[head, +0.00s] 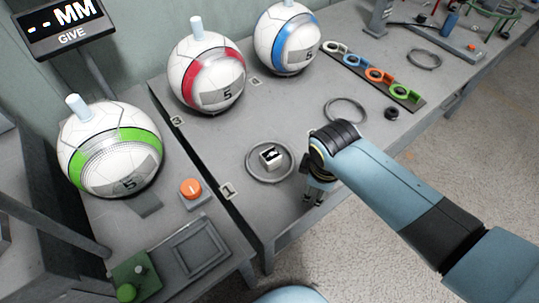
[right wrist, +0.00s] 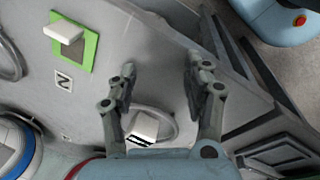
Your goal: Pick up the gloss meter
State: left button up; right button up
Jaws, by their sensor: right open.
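A small white box with a dark face, which looks like the gloss meter (head: 271,157), sits inside a round grey ring dish (head: 288,173) near the table's front left. It also shows in the right wrist view (right wrist: 146,126), low between the finger bases. My right gripper (head: 313,198) points down just right of the dish, near the table's front edge. Its two fingers (right wrist: 161,65) are apart and nothing is between the tips. The gripper and the box are apart. My left gripper is not in view.
A second white block (right wrist: 64,34) lies on a green square by a "2" label. Green-, red- and blue-banded balls (head: 110,150) (head: 206,75) (head: 287,38) stand left and behind. An orange button (head: 191,187) is left of the dish. A rack of coloured rings (head: 375,76) lies behind.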

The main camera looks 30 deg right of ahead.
aim_at(270, 155)
jog(key=w+a+r+n+p, duration=0.1)
jog(key=w+a+r+n, duration=0.1)
jog(key=w+r+n, duration=0.1)
jog(key=w+a+r+n+g+p, duration=0.1)
jog(key=w+a+r+n, duration=0.1)
jog(key=w+r+n, duration=0.1)
jog(key=w+a+r+n+p, duration=0.2)
jog(key=w+r+n, duration=0.1)
jog(key=w, duration=0.3)
jog(key=shift+w+a+r+n, duration=0.15)
jog(key=shift+a+n, duration=0.15)
jog(key=shift+n, duration=0.5)
jog(key=shift+w+a+r+n+h, duration=0.1)
jog(key=shift+w+n+h, duration=0.05)
jog(key=shift+n+h, duration=0.15)
jog(key=f+b, duration=0.1)
jog(key=b, duration=0.1)
jog(key=f+b, duration=0.4)
jog(key=shift+d+f+b, duration=0.25)
jog(key=shift+d+b, duration=0.1)
jog(key=f+b, duration=0.2)
jog(key=b, duration=0.1)
jog(key=d+f+b, duration=0.1)
jog(key=f+b, duration=0.2)
jog(key=b, duration=0.1)
jog(key=shift+d, duration=0.1)
jog(key=shift+c, duration=0.3)
jog(key=c, duration=0.9)
jog(key=shift+r, duration=0.1)
